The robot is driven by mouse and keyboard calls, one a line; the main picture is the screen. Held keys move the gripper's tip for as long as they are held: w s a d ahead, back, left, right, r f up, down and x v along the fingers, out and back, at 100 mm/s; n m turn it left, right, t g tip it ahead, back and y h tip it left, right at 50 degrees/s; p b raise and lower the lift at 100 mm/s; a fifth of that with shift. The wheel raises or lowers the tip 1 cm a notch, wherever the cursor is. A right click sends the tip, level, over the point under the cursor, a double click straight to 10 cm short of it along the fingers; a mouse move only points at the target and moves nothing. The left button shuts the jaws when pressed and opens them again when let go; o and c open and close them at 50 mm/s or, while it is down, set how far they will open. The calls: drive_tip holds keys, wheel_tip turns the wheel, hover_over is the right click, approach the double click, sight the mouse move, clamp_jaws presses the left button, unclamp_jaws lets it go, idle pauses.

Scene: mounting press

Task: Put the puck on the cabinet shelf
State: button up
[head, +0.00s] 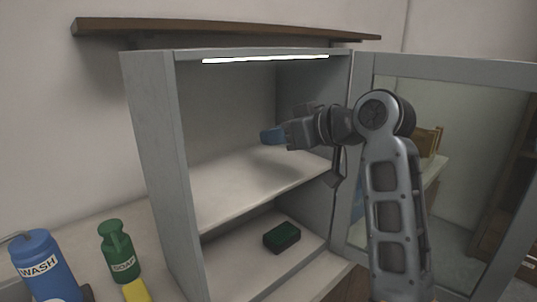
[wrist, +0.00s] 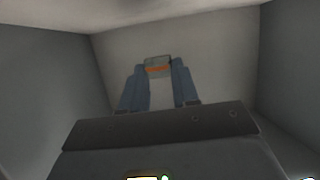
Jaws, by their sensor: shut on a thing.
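The cabinet (head: 158,150) stands open, with a lit strip under its top. Its pale middle shelf (head: 235,190) is bare, with a soft shadow below my gripper. My gripper (head: 268,135) reaches in from the right, above the shelf and apart from it. In the wrist view, its blue fingers are shut on the puck (wrist: 157,62), a small grey piece with an orange band, held at the fingertips. In the head view the puck cannot be made out behind the blue fingers.
The glazed cabinet door (head: 450,85) is swung open at right, beside my arm. A dark green-topped block (head: 282,237) lies in the lower compartment. A blue wash bottle (head: 42,262) and a green soap bottle (head: 118,252) stand at left, near a yellow item (head: 136,290).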

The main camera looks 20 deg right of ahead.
sight(270, 168)
drive_tip(key=x, duration=0.2)
drive_tip(key=shift+w+a+f, duration=0.15)
drive_tip(key=shift+a+f, duration=0.05)
drive_tip(key=shift+f, duration=0.15)
drive_tip(key=shift+f+p, duration=0.4)
drive_tip(key=shift+f, duration=1.55)
drive_tip(key=shift+f, duration=0.1)
drive_tip(key=o, duration=1)
drive_tip(key=b+v, duration=0.1)
drive_tip(key=v, duration=1.1)
drive_tip(key=shift+d, duration=0.1)
